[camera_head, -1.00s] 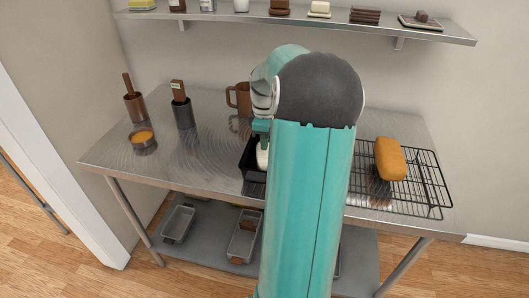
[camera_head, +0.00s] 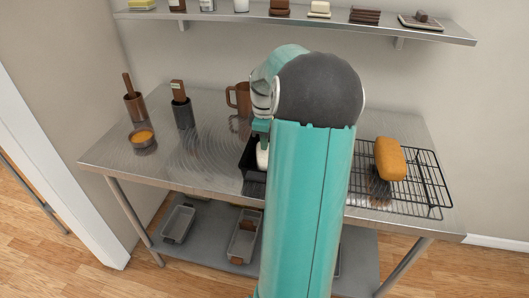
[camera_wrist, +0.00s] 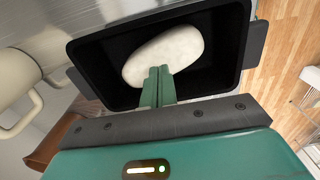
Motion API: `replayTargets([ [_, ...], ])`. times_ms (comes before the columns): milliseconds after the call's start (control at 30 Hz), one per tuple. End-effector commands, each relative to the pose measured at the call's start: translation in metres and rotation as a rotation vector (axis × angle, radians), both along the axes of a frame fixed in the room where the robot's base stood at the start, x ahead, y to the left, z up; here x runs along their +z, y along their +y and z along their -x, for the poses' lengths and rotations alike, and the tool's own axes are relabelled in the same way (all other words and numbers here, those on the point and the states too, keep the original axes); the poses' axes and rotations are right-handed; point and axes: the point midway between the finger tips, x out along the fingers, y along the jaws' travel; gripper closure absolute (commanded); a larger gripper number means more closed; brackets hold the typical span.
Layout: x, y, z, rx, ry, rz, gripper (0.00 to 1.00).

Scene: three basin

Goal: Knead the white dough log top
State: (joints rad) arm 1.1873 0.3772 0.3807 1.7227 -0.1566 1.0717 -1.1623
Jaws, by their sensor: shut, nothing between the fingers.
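The white dough log (camera_wrist: 163,56) lies inside a black loaf pan (camera_wrist: 88,67) in the wrist view. In the head view a small part of the dough (camera_head: 262,158) and of the pan (camera_head: 249,163) shows on the steel table, left of my arm. My gripper (camera_wrist: 158,72) is shut, its two green fingers side by side. Its tips overlap the near edge of the dough; I cannot tell whether they touch it. In the head view the gripper (camera_head: 261,127) is over the pan. My arm hides the right part of the pan.
A brown mug (camera_head: 239,98) stands behind the pan. A brown holder (camera_head: 135,106), a dark holder (camera_head: 183,112) and a small bowl of orange filling (camera_head: 142,138) stand at the left. A loaf (camera_head: 390,159) rests on a wire rack (camera_head: 425,187) at the right. A shelf (camera_head: 300,20) hangs above.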

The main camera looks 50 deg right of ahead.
Motion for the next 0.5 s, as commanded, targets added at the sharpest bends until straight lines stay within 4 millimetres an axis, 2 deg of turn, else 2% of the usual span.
replayTargets([
  [500,-0.0032,0.0001,-0.0002,0.000,0.000,0.000,1.00],
])
